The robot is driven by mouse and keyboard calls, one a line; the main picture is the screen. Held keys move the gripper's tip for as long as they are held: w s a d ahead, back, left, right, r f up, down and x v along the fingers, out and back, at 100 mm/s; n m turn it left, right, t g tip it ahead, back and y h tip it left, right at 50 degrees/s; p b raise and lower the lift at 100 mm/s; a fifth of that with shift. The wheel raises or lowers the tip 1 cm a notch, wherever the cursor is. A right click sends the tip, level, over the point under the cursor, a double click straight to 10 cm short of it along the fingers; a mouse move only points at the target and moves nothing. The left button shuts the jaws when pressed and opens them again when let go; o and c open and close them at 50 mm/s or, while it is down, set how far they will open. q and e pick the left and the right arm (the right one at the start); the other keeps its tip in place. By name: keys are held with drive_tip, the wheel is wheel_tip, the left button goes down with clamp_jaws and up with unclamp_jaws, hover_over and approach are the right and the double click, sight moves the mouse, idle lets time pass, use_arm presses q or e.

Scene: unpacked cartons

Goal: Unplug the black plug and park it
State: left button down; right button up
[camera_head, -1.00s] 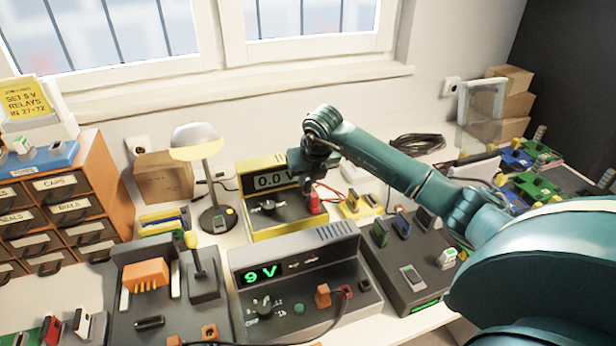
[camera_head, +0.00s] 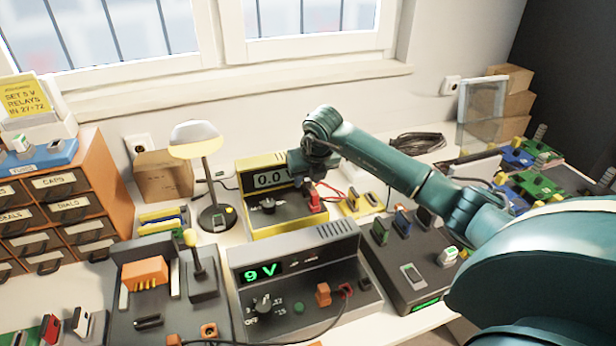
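A yellow meter (camera_head: 252,226) reading about 0.0 stands at the back middle of the bench. A red plug (camera_head: 315,203) stands upright at its right side, with a red lead behind it. My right gripper (camera_head: 307,184) reaches in from the right and points down over the meter's right part, close beside the red plug. Its fingertips are small and dark, so I cannot tell whether they are open or hold something. I cannot make out a black plug for certain; the gripper may hide it. My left gripper is not in view.
A grey power supply (camera_head: 290,262) showing 9 V stands in front, with an orange plug (camera_head: 323,294) and a dark lead. A desk lamp (camera_head: 197,143) stands left of the meter. A dark module box (camera_head: 405,262) sits on the right, under my arm. Orange drawers (camera_head: 120,190) stand left.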

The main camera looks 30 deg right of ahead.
drive_tip(key=shift+o, duration=0.6)
drive_tip(key=shift+r, duration=0.15)
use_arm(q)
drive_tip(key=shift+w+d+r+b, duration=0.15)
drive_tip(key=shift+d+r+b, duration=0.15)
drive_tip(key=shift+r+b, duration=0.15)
use_arm(e)
drive_tip(key=v, duration=1.3)
